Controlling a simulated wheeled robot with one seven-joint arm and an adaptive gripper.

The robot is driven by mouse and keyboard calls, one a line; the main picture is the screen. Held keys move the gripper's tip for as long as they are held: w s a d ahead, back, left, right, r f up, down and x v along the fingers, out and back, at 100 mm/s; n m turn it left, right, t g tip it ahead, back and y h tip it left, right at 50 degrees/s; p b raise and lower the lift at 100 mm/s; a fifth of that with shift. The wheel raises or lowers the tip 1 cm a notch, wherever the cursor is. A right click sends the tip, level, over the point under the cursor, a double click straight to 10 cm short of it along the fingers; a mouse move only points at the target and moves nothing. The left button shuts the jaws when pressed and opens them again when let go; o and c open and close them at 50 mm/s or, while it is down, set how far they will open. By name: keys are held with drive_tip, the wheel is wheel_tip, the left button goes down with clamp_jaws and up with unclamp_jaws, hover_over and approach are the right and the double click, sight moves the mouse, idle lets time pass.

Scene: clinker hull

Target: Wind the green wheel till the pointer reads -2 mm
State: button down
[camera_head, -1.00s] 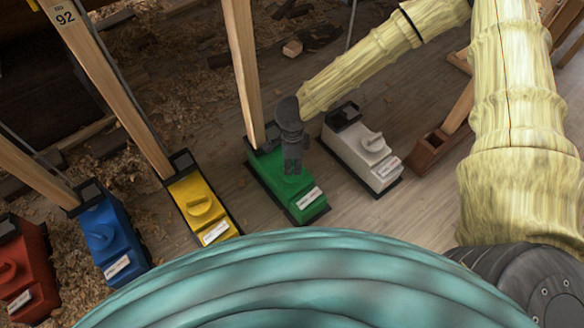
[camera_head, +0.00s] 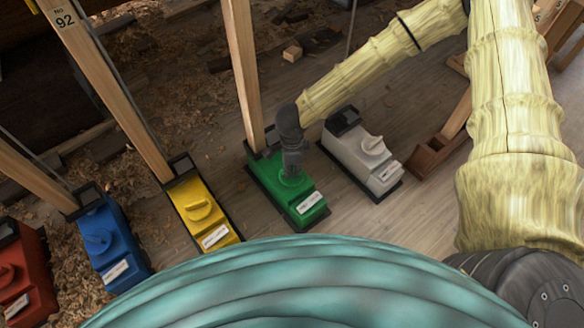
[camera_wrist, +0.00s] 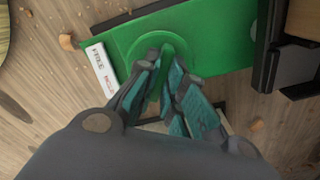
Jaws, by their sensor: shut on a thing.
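The green box (camera_head: 268,182) stands on the floor at the foot of a wooden post, with a white label (camera_head: 309,202) on its near end. In the wrist view its green top (camera_wrist: 215,40) fills the upper middle, and the label (camera_wrist: 103,70) is at the left. My gripper (camera_wrist: 170,85) is shut on the raised grip of the green wheel (camera_wrist: 152,44). In the head view my gripper (camera_head: 292,172) comes down onto the wheel from above and covers most of it. I cannot make out the pointer or any reading.
A white box (camera_head: 362,153) stands just right of the green one. A yellow box (camera_head: 205,212), a blue box (camera_head: 108,240) and a red box (camera_head: 22,270) stand to the left. Wooden posts (camera_head: 245,75) rise behind. Wood scraps and shavings lie on the floor.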

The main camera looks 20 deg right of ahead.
sight(292, 170)
drive_tip(key=p, duration=0.3)
drive_tip(key=shift+r, duration=0.25)
drive_tip(key=shift+f+n, duration=0.2)
drive_tip(key=shift+n, duration=0.1)
drive_tip(key=c, duration=1.5)
unclamp_jaws()
wheel_tip(292, 170, up, 12)
drive_tip(key=shift+f, duration=0.1)
